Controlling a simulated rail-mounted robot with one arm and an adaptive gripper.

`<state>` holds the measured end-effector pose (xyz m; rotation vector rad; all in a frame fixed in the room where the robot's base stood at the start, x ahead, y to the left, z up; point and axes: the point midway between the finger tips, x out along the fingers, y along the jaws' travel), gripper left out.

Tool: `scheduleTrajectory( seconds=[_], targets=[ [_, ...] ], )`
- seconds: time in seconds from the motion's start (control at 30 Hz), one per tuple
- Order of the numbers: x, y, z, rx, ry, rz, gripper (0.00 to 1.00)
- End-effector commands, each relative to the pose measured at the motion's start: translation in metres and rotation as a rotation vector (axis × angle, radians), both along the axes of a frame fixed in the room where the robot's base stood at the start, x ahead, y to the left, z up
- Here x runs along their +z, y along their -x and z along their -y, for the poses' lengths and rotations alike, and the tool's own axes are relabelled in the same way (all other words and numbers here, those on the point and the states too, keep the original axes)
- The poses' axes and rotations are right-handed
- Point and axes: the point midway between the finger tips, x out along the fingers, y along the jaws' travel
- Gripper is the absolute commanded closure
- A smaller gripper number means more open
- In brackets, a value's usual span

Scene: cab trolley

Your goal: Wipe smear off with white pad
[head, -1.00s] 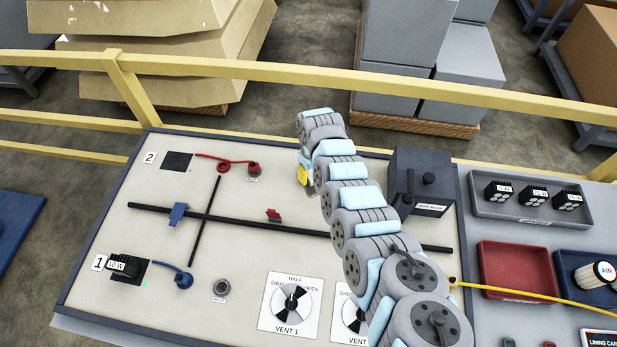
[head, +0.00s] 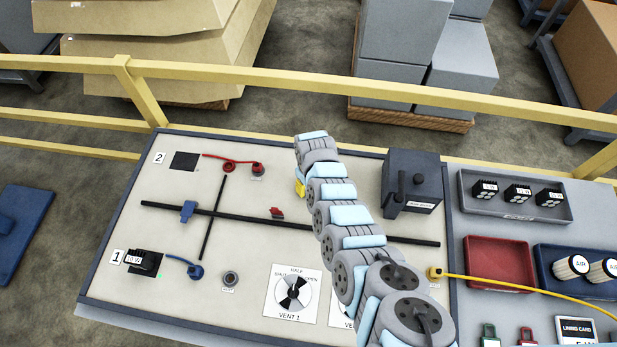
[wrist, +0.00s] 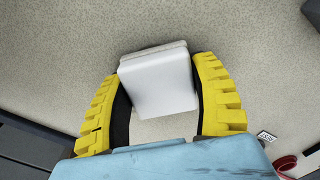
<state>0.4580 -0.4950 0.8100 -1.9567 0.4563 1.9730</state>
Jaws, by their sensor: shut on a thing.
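My gripper (wrist: 160,72) has its yellow fingers shut on the white pad (wrist: 158,85), a pale square block held between them. Below it is the cream panel (wrist: 50,60); I cannot tell whether the pad touches it. In the head view my gripper (head: 300,187) shows as a bit of yellow over the panel's upper middle, left of my arm; the pad is hidden there. I can make out no smear on the panel (head: 130,215); part of it is behind my arm.
A black box with a lever (head: 413,180) stands right of my arm. Black bars (head: 260,220), a blue clip (head: 188,210), a red clip (head: 277,212) and a red cable (head: 230,165) lie on the panel. A yellow rail (head: 300,80) runs behind. Trays (head: 500,262) are at right.

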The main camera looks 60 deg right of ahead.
Motion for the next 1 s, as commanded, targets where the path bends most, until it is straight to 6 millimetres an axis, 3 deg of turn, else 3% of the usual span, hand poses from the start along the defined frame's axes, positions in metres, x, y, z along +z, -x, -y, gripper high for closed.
scheduleTrajectory(
  seconds=[0.17, 0.33, 0.4, 0.43, 0.5, 0.57, 0.63, 1.0],
  targets=[
    [0.0, 0.003, -0.013, 0.021, -0.003, -0.01, 0.75],
    [0.035, 0.01, -0.004, -0.031, 0.02, 0.013, 0.75],
    [0.031, 0.018, -0.025, -0.09, -0.004, 0.029, 0.75],
    [0.033, 0.015, -0.02, -0.064, 0.004, 0.019, 0.75],
    [0.014, 0.009, -0.031, 0.008, 0.004, -0.005, 0.75],
    [0.012, 0.011, -0.033, -0.001, 0.002, -0.002, 0.75],
    [0.027, 0.012, -0.027, -0.023, 0.008, 0.012, 0.75],
    [0.058, 0.01, -0.031, -0.013, 0.004, 0.006, 0.75]
  ],
)
